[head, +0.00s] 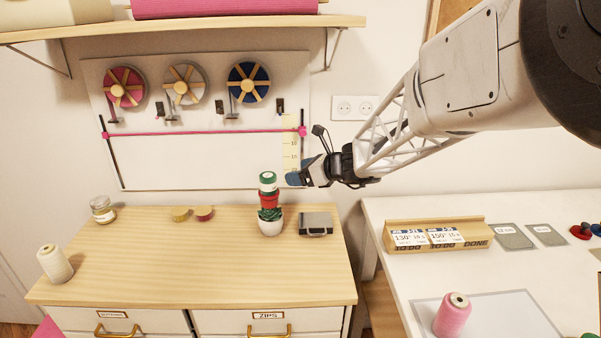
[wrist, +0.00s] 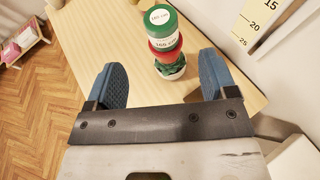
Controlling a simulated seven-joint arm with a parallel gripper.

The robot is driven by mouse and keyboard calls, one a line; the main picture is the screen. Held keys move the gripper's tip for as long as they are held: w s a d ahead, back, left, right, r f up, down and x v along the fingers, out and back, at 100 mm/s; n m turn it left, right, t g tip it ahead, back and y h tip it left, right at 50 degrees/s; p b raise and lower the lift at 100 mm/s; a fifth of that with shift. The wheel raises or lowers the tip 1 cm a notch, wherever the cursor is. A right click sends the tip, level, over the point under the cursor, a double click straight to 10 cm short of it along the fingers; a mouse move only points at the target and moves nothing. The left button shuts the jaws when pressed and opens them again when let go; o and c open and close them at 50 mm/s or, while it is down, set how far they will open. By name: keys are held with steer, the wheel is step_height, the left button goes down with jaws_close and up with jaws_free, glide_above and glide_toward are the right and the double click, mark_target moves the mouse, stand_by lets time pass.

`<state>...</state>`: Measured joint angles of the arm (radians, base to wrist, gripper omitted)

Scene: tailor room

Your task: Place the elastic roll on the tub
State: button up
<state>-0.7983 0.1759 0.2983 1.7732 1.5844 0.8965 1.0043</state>
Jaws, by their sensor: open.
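A stack stands on the wooden cabinet top (head: 180,240). Its top is a green roll (head: 267,187) with a white, labelled top face; it also shows in the wrist view (wrist: 160,32). Beneath it is a red roll (head: 269,199). Both rest above a white tub (head: 270,229) with green leaf-like stuff at its rim. Which roll is the elastic one I cannot tell. My gripper (head: 294,179) is open and empty, just right of the green roll in the head view. In the wrist view its blue fingers (wrist: 164,80) are spread, with the stack beyond them, apart from both.
A grey box (head: 315,224) sits right of the tub. The cabinet's front half is clear. A wall board (head: 200,120) with spools rises behind.

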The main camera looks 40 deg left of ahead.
stand_by(0.6)
steer(key=s+d+r+n+t+h, duration=0.1)
steer(key=d+r+n+t+h, duration=0.2)
steer(key=d, duration=1.5)
steer(key=d+r+n+h, duration=0.25)
steer(key=d+n, duration=0.25)
steer(key=d, duration=1.4)
steer(key=s+d+f+n+t+h, duration=0.1)
steer(key=s+d+n+h, duration=0.1)
steer(key=s+d, duration=0.4)
steer(key=s+d+f+n+t+h, duration=0.1)
steer(key=s+d, duration=0.6)
steer(key=d, duration=1)
steer(key=s+d+f+n+h, duration=0.1)
steer(key=s+d+n+h, duration=0.3)
steer(key=d, duration=0.7)
steer(key=s, duration=0.2)
steer(key=shift+s+d+t+h, duration=0.35)
steer(key=shift+d+t, duration=0.05)
